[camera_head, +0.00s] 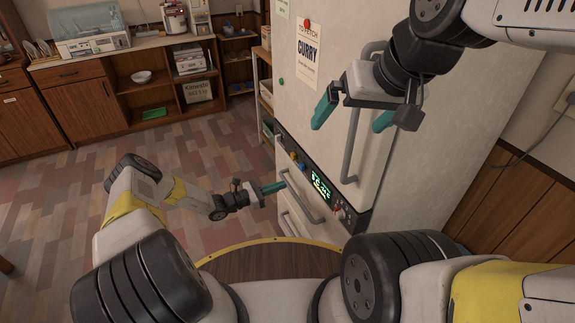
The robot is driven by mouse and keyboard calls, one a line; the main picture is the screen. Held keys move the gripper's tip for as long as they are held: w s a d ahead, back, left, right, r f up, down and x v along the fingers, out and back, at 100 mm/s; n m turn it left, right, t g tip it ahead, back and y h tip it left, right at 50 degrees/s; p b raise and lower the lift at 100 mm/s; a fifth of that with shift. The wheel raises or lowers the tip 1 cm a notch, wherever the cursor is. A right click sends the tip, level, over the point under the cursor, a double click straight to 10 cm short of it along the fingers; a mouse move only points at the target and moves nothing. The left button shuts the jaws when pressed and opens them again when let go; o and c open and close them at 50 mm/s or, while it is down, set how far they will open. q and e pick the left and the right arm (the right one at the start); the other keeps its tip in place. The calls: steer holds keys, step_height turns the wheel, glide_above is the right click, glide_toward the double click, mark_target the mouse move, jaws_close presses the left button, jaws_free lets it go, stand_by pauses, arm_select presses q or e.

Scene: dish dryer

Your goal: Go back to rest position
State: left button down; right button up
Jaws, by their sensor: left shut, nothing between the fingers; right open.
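My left gripper (275,188) is low in front of the fridge, its teal fingers together and holding nothing. Its tips look close to the fridge front beside a drawer handle; I cannot tell whether they touch. My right gripper (352,118) is raised in front of the upper fridge door, its two teal fingers spread apart and empty. It overlaps the long vertical door handle (352,145) in the picture, and I cannot tell whether it touches it. The white fridge (300,90) has its door and drawers apparently shut.
A wooden counter (150,42) at the back left carries a dish dryer (90,40). A white bowl (142,76) and a green item (154,113) sit on the shelves below. The tiled floor (50,200) at left is clear. A wood-panelled wall (505,190) stands at right.

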arm_select(q)
steer(key=v, duration=0.7)
steer(key=s+a+r+m+g+y, duration=0.1)
steer(key=s+r+m+g+y, duration=0.3)
steer(key=r, duration=0.7)
steer(key=s+a+r+m+g+y, duration=0.1)
steer(key=s+r+m+y, duration=0.1)
steer(key=r+m, duration=0.65)
steer(key=s+r+m+g+y, duration=0.2)
steer(key=s+r+m+y, duration=0.15)
steer(key=r, duration=0.85)
steer(key=s+a+r+m+t+y, duration=0.2)
steer(key=s+a+r+m+t, duration=0.1)
steer(key=s+r, duration=0.5)
steer(key=s+a+r+m+t+y, duration=0.3)
steer(key=s+r, duration=0.5)
steer(key=s, duration=0.4)
steer(key=shift+a+r+m, duration=0.4)
steer(key=shift+a+m, duration=0.1)
steer(key=shift+a, duration=0.3)
